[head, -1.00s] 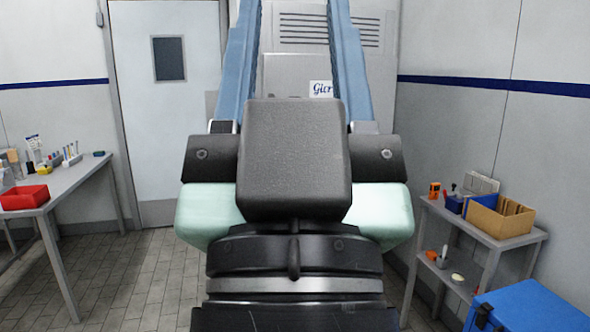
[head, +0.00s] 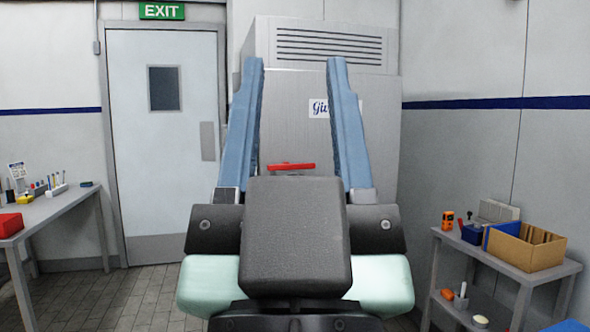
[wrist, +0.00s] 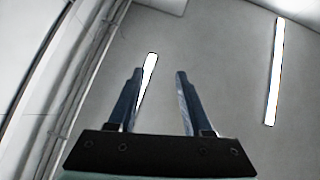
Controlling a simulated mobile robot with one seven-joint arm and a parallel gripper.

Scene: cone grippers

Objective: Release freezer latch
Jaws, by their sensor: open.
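The freezer (head: 290,120) is a tall grey metal cabinet with a vent grille at the top and a white label, standing straight ahead in the head view. In the wrist view my gripper (wrist: 157,74) points at the ceiling, and neither freezer nor latch shows there.
A white door (head: 165,180) under an exit sign (head: 161,11) stands left. A table (head: 60,213) with a red bin (head: 10,225) is at far left. A grey cart (head: 490,258) with a cardboard box (head: 525,245) stands right. Some tiled floor is open at left.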

